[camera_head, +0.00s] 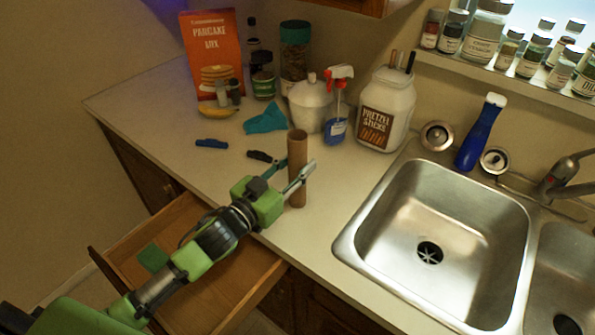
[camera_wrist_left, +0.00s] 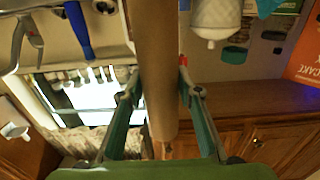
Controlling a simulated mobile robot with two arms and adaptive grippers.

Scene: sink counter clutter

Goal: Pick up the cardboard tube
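The cardboard tube (camera_head: 297,165) is a tall brown cylinder standing upright on the counter, left of the sink. My left gripper (camera_head: 294,174) reaches it from the front left, with one finger crossing in front of the tube and the other partly hidden behind it. In the left wrist view the tube (camera_wrist_left: 158,75) runs between the two fingers of my left gripper (camera_wrist_left: 159,72). The fingertips lean in close against both sides, and the gripper looks shut on the tube. The tube's base appears to rest on the counter. My right gripper is not in view.
An open drawer (camera_head: 185,215) lies below my left arm. Behind the tube stand a white canister (camera_head: 309,107), a spray bottle (camera_head: 337,125) and a pretzel jar (camera_head: 385,115). A teal cloth (camera_head: 265,119) lies behind left. The sink basin (camera_head: 440,220) is to the right.

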